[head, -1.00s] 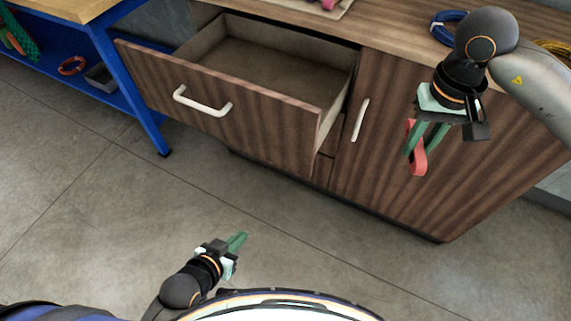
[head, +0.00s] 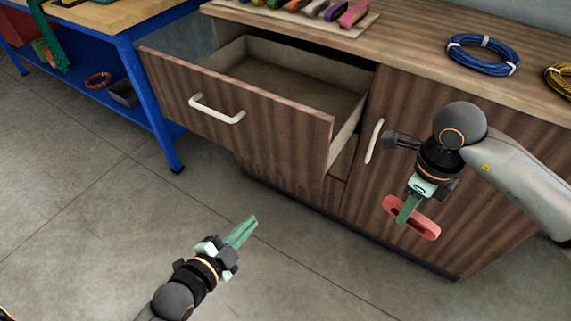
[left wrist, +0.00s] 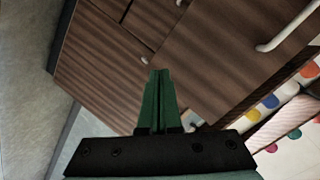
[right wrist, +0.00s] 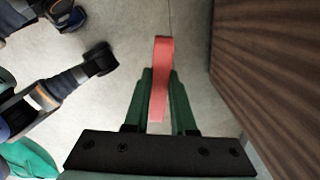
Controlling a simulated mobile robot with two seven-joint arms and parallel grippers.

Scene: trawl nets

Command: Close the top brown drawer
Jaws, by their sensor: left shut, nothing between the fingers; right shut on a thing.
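The top brown drawer (head: 235,112) stands pulled well out of the cabinet, with a white bar handle (head: 216,109) on its front. Its inside looks empty. In the left wrist view a brown front (left wrist: 225,60) with a white handle (left wrist: 290,28) shows at an angle. My left gripper (head: 243,232) is shut and empty, low in front of the drawer and apart from it. My right gripper (head: 407,210) is shut on a red loop-shaped thing (head: 424,224), in front of the right cabinet door. The red thing (right wrist: 162,75) also shows between the fingers in the right wrist view.
A cabinet door (head: 445,150) with a white handle is right of the drawer. On the worktop lie a blue cable coil (head: 483,55), a yellow coil (head: 562,80) and a board with several coloured items. A blue-framed bench (head: 150,75) stands at left. The floor in front is clear.

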